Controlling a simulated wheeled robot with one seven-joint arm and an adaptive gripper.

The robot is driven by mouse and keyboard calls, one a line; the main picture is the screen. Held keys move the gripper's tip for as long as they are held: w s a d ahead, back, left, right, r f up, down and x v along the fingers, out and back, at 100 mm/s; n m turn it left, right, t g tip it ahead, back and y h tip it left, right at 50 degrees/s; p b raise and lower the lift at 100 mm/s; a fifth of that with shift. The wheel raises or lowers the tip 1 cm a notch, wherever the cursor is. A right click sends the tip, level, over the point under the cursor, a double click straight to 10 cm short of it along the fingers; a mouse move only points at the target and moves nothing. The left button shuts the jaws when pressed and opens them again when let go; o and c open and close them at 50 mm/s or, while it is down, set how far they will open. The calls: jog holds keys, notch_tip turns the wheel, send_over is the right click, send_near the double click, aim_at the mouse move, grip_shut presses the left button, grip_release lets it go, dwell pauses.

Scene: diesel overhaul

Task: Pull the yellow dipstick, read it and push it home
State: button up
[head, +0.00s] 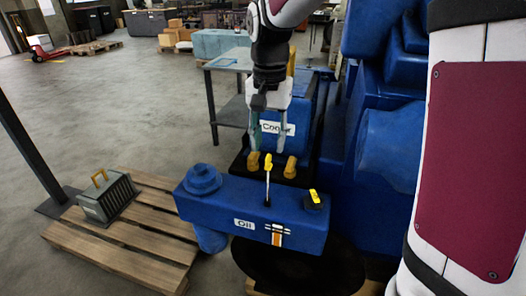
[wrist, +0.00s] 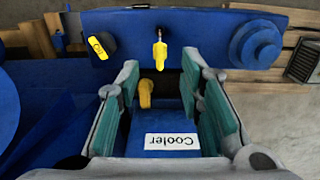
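The yellow dipstick (head: 268,161) stands upright in the top of the blue block labelled Oil (head: 228,205). Its yellow handle is high above the block and a thin pale shaft shows below it. In the wrist view the dipstick handle (wrist: 160,54) lies between the lines of the two fingers, just past their tips, and nothing touches it. My gripper (head: 268,146) is open and empty, pointing down above and behind the handle. It also shows open in the wrist view (wrist: 160,72). The lower end of the shaft is hidden inside the block.
A black cap with a yellow tag (head: 316,200) and a round blue cap (head: 202,180) flank the dipstick. The blue Cooler box (head: 300,140) with yellow taps (head: 290,168) stands close behind. The large blue engine (head: 375,145) is at right, a pallet (head: 125,245) at left.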

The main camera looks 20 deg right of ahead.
aim_at(268, 155)
jog(key=shift+f, duration=2.5)
grip_shut()
